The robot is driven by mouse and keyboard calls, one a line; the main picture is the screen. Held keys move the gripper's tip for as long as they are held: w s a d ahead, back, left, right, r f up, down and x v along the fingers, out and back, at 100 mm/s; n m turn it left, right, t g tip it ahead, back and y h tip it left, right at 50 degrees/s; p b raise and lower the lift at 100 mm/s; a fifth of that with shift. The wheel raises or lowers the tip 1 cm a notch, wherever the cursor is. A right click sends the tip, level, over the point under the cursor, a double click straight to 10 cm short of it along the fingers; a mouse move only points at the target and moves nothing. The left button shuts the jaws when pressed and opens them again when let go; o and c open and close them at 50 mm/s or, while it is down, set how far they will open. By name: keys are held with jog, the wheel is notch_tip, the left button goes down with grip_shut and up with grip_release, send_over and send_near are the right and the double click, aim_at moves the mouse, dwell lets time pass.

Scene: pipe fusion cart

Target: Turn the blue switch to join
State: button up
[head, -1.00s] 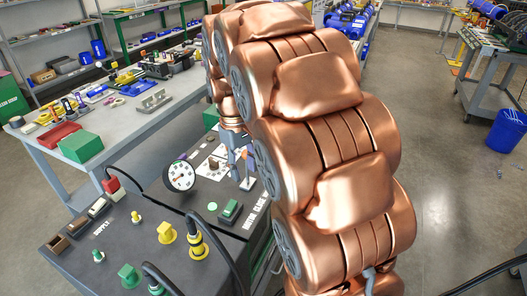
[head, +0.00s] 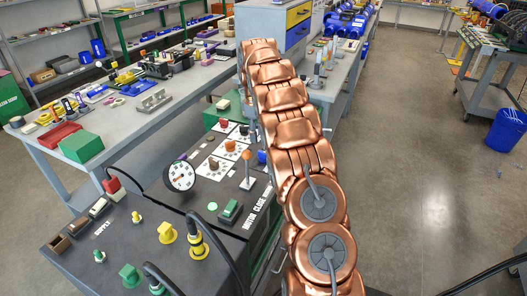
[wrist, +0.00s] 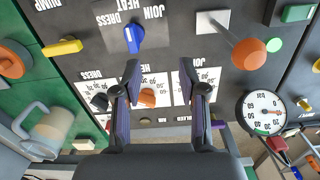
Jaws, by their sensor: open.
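The blue switch (wrist: 135,36) is a knob with a white line at the top of the wrist view. The words DRESS, HEAT and JOIN are printed around it, with JOIN to its upper right. Its line points up in the picture; I cannot tell exactly at which word. My gripper (wrist: 158,70) is open and empty, its fingers apart over the panel. The left fingertip is just below the switch and looks apart from it. In the head view a blue piece (head: 262,157), probably the switch, shows beside my arm, which hides my gripper there.
A lever with an orange ball (wrist: 248,54) stands up right of my fingers. A yellow knob (wrist: 62,47) is to the left. A round gauge (wrist: 264,112) is at the right.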

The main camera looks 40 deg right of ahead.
jog(key=n, duration=0.1)
send_over(263, 152)
notch_tip(263, 152, down, 4)
jog(key=shift+d+f, duration=0.1)
jog(key=shift+s+f+p, duration=0.1)
jog(key=shift+f+p, duration=1.05)
jog(key=shift+f, duration=2.7)
grip_shut()
